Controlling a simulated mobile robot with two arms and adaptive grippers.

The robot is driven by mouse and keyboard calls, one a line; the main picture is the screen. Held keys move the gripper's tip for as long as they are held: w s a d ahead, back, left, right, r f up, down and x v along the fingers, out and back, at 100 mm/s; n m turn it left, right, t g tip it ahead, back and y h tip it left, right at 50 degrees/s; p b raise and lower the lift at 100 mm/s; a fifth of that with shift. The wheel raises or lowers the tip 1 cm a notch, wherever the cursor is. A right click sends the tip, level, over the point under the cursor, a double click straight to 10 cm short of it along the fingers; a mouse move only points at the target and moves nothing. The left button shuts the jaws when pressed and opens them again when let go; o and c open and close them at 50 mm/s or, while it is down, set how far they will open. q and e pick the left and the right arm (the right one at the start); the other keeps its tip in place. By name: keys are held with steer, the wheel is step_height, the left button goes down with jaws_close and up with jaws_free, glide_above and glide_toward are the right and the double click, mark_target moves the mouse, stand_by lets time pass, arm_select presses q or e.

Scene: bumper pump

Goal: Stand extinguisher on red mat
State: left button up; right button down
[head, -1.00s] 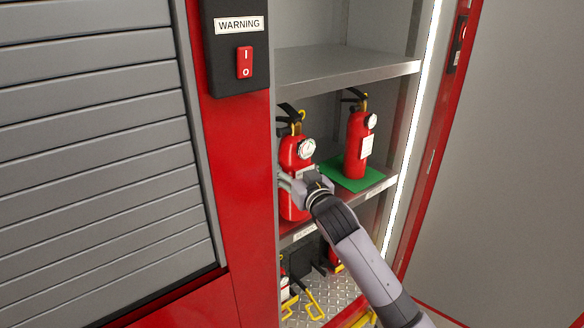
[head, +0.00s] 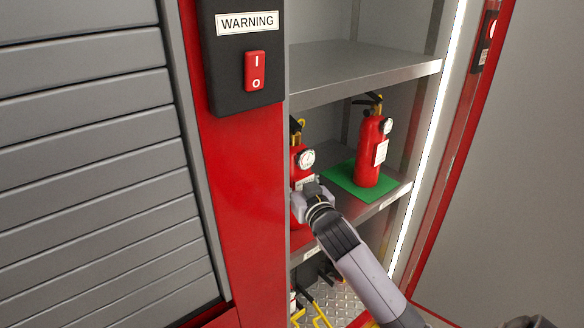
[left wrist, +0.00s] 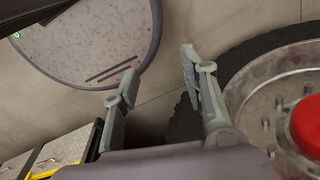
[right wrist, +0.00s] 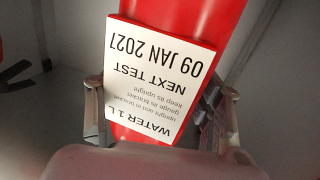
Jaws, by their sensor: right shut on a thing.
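My right gripper (head: 310,190) is shut on a red fire extinguisher (head: 297,163) with a round gauge, on the left side of the cabinet's middle shelf. In the right wrist view the fingers (right wrist: 152,92) flank its red body (right wrist: 185,20), which bears a white "WATER 1 L" label (right wrist: 155,75). A second red extinguisher (head: 369,150) stands upright on a green mat (head: 345,180) to the right. I see no red mat. My left gripper (left wrist: 160,65) is open and empty.
The shelf above (head: 360,68) and the red frame (head: 240,190) bound the opening. In the left wrist view a wheel (left wrist: 255,95) and a round grey disc (left wrist: 90,40) are near the gripper.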

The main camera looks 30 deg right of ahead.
steer(key=shift+w+d+r, duration=0.1)
steer(key=shift+w+r, duration=0.05)
steer(key=shift+w, duration=0.2)
steer(key=c, duration=0.9)
jaws_free()
steer(key=shift+s+f, duration=0.1)
steer(key=shift+f, duration=0.25)
steer(key=shift+o, duration=1.3)
steer(key=shift+s+a+r, duration=0.2)
steer(key=shift+s+r, duration=0.05)
steer(key=shift+s, duration=0.15)
steer(key=shift+o, duration=0.9)
steer(key=shift+w+d+f, duration=0.1)
steer(key=shift+w, duration=0.15)
arm_select(q)
steer(key=f+b, duration=0.2)
steer(key=w+f+b, duration=0.1)
steer(key=f+b, duration=0.2)
steer(key=shift+w+f, duration=0.1)
steer(key=shift+w, duration=0.05)
arm_select(e)
steer(key=s+a, duration=0.2)
steer(key=s, duration=1)
steer(key=shift+a, duration=0.25)
